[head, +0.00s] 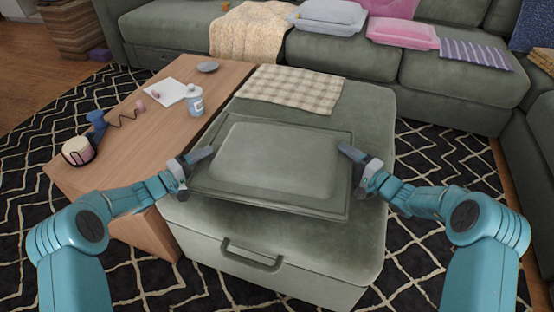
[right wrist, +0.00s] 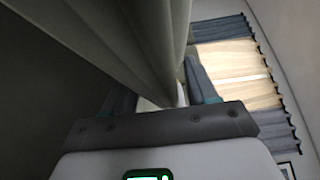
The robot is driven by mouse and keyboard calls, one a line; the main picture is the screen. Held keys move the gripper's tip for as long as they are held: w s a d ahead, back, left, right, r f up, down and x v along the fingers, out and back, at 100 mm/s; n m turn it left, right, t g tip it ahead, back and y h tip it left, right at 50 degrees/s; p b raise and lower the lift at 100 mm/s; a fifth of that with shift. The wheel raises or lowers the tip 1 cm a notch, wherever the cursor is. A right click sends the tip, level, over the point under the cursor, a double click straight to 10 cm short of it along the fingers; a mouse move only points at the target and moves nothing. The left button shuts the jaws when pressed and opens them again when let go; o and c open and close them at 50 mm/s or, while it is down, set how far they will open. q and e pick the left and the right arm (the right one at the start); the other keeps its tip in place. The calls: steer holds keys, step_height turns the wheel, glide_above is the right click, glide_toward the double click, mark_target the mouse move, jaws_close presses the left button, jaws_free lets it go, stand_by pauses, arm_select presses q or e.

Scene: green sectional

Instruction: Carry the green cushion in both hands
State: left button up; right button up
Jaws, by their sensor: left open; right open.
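The green cushion (head: 273,160) is a flat grey-green square with a raised middle, lying on the green ottoman (head: 352,255). My left gripper (head: 193,161) is open at the cushion's left edge. My right gripper (head: 360,160) is open at its right edge. In the right wrist view, the cushion's edge (right wrist: 168,50) reaches in between the open fingers of the right gripper (right wrist: 160,88). I cannot tell whether the fingers touch the cushion. The lower fingers are largely hidden in the head view.
A checked cloth (head: 292,89) lies behind the cushion on the ottoman. A wooden table (head: 125,150) on the left holds a bottle (head: 195,103), paper, a dish and a headset-like item. The green sofa (head: 330,55) stands behind. The ottoman has a front handle (head: 252,258).

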arm_select(q)
jaws_close()
arm_select(e)
jaws_close()
